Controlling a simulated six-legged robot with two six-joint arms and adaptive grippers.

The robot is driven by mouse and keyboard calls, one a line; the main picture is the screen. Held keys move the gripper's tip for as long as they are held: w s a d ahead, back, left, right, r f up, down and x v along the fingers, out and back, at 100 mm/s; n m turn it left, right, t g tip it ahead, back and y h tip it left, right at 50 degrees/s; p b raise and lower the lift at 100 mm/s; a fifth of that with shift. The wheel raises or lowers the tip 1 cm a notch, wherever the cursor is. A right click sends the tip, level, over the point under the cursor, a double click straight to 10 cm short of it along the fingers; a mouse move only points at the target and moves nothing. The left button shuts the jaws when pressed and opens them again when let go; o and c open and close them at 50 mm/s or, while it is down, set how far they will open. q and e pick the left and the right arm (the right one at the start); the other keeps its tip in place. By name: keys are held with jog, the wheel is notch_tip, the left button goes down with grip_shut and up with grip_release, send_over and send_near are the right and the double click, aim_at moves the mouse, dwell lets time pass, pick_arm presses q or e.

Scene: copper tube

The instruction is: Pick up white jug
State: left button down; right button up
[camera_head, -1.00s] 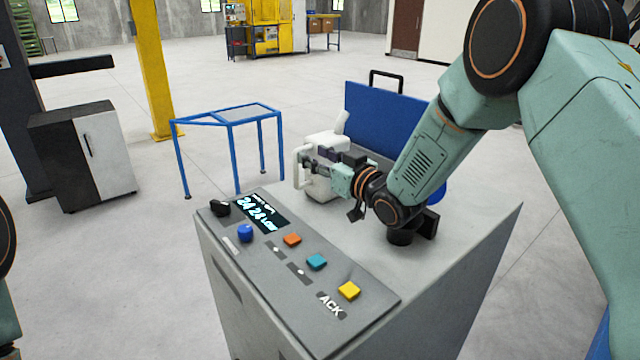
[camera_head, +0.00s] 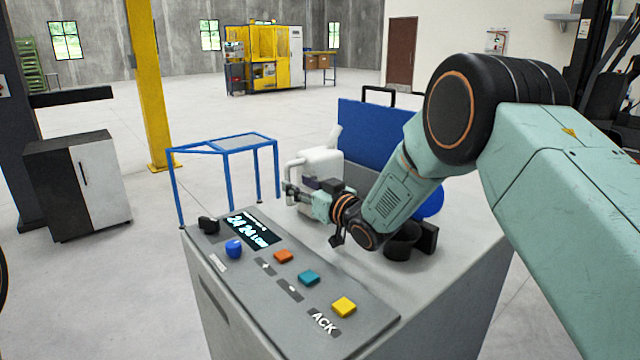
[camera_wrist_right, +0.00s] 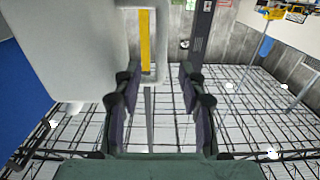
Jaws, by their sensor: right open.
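The white jug (camera_head: 322,163) stands on the grey top of the control console, in front of a blue case. In the head view my right gripper (camera_head: 286,190) is low in front of the jug, near its handle, and hides part of the jug's lower body. In the right wrist view the jug (camera_wrist_right: 75,50) fills the upper left, with its handle (camera_wrist_right: 163,45) as a pale vertical strip. The right gripper (camera_wrist_right: 158,75) is open there, and the handle's lower end appears between the fingertips. Whether they touch it cannot be told. My left gripper is not in view.
The console (camera_head: 460,255) carries coloured buttons and a display (camera_head: 250,229) in front of the gripper. The blue case (camera_head: 375,135) stands close behind the jug. A black cup-like object (camera_head: 402,243) sits right of my wrist. A blue frame stand (camera_head: 225,150) is at left.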

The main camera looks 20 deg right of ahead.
jog(key=shift+x, duration=1.05)
jog(key=shift+w+a+r, duration=0.1)
jog(key=shift+w, duration=0.2)
jog(key=shift+a, duration=0.1)
jog(key=shift+c, duration=0.2)
jog(key=shift+a, duration=0.1)
jog(key=c, duration=0.3)
grip_shut()
jog(key=shift+w+r, duration=0.15)
jog(key=shift+r, duration=0.05)
